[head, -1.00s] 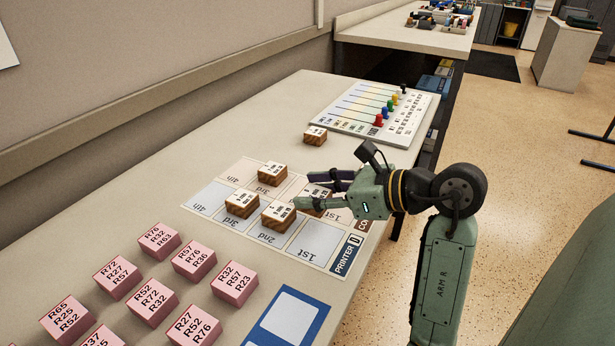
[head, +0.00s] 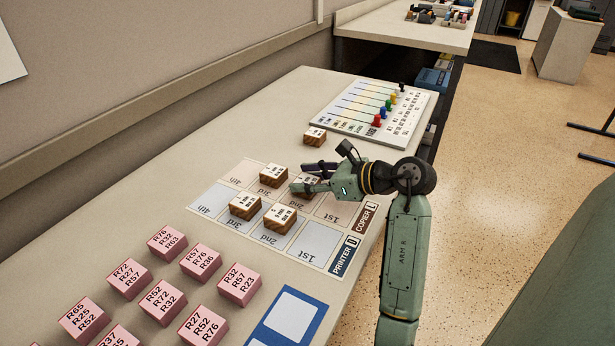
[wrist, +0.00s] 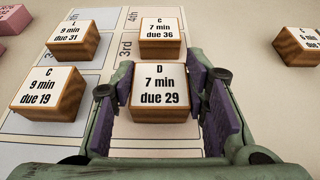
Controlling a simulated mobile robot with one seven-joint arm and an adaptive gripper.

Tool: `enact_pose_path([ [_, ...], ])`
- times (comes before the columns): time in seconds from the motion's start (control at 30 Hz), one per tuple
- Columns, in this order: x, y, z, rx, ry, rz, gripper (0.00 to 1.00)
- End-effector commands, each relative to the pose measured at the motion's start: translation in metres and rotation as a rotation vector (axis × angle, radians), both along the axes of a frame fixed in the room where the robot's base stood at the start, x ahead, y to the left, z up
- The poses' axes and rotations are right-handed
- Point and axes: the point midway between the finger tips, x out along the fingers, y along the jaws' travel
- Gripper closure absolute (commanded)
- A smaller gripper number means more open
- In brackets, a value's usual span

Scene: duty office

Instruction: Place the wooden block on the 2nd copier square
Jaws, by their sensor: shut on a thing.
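My gripper (head: 312,180) is shut on a wooden block (head: 303,187) with a white top. In the wrist view this block (wrist: 160,92) reads "D 7 min due 29" and sits between the two purple finger pads. In the head view it is at the copier row's 2nd square (head: 300,205), whose label shows beside it. I cannot tell whether the block touches the mat. Another wooden block (head: 273,175), "C 7 min due 36", sits farther along the copier row, around the 3rd square. The copier 1st square (head: 332,214) is bare.
Wooden blocks stand on the printer row's 3rd (head: 245,207) and 2nd (head: 279,218) squares. A loose wooden block (head: 314,136) lies beyond, near a board with coloured pegs (head: 372,112). Several pink blocks (head: 160,302) and a blue-bordered card (head: 290,318) fill the near table.

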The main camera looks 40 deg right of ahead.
Motion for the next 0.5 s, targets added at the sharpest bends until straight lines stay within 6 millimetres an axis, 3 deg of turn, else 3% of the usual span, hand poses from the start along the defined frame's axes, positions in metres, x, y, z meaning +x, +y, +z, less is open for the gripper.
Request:
enact_pose_path([
  [0.27,-0.0001,0.0002,-0.0050,0.000,0.000,0.000,0.87],
  [0.3,-0.0001,0.0002,-0.0039,0.000,0.000,0.001,0.58],
  [0.5,-0.0001,0.0003,-0.0033,0.000,0.000,0.001,0.44],
])
